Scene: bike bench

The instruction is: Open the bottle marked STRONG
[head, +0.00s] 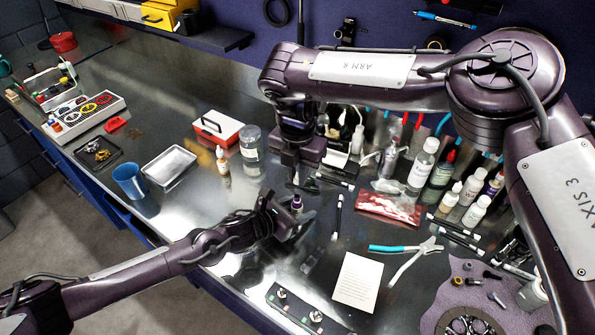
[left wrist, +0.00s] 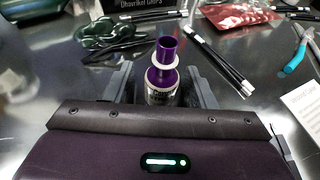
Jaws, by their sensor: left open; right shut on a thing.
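A small purple bottle (head: 296,203) stands on the metal bench. In the left wrist view the bottle (left wrist: 161,80) has a tall purple top, a white ring around its neck and a pale label; I cannot read STRONG on it. My left gripper (head: 287,217) is open, low over the bench at the bottle. In the left wrist view its fingers (left wrist: 160,88) stand on either side of the bottle, apart from it. My right gripper (head: 296,179) points down just behind the bottle.
Several other bottles (head: 422,165) stand at the back right. A red packet (head: 389,208), black-and-white sticks (head: 337,216), pliers (head: 412,258) and a printed card (head: 357,283) lie to the right.

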